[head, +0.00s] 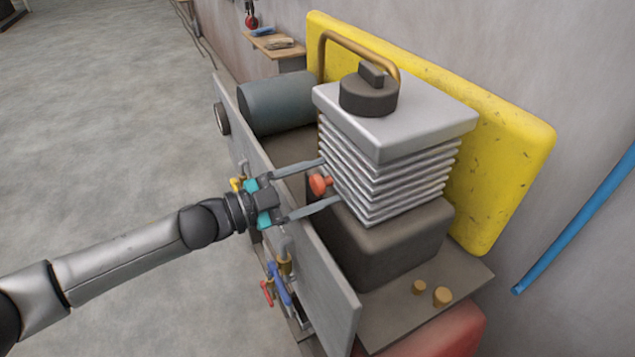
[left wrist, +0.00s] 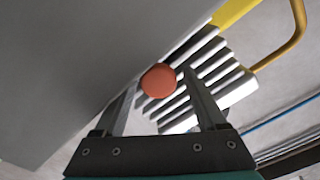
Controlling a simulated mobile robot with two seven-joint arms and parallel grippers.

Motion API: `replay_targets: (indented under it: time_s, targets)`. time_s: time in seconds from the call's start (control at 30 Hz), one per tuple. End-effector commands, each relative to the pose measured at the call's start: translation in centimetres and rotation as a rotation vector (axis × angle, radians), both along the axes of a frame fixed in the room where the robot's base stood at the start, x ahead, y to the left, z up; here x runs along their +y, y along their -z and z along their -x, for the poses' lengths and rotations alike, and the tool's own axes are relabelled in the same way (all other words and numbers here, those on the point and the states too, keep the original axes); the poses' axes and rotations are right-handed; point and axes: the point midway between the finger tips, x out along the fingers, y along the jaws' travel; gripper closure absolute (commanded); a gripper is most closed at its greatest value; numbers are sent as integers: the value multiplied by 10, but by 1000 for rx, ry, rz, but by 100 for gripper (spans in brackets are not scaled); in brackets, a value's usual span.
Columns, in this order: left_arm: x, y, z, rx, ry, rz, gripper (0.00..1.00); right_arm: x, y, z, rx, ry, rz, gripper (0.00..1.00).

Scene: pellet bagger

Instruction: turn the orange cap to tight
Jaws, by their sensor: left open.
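The orange cap (head: 319,185) sticks out from the side of the finned silver engine block, low on the fins. In the left wrist view the orange cap (left wrist: 159,81) shows as a round face just beyond the fingertips. My left gripper (head: 331,180) is open, with one finger on each side of the cap in the head view and a clear gap to it. In the left wrist view the left gripper (left wrist: 160,84) has its fingers spread, pointing at the fins. The cap's stem and thread are mostly hidden. My right gripper is not in view.
A grey panel (head: 325,290) stands upright in front of the engine, under my left wrist. A yellow board (head: 500,150) is behind the engine block (head: 410,135), which carries a black knob (head: 368,97). Small valves (head: 282,280) with coloured handles sit on the panel.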

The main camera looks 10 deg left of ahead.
Motion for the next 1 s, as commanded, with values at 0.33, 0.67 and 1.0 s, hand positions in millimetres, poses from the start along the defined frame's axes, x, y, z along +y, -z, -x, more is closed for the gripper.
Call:
replay_targets:
  time_s: [0.33, 0.67, 1.0]
  targets:
    - [0, 3, 1, 12, 1, 3, 22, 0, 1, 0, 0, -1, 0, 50]
    - [1, 4, 0, 240, 2, 170, 22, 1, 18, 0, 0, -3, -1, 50]
    - [16, 3, 9, 514, -5, 364, 22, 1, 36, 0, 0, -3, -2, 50]
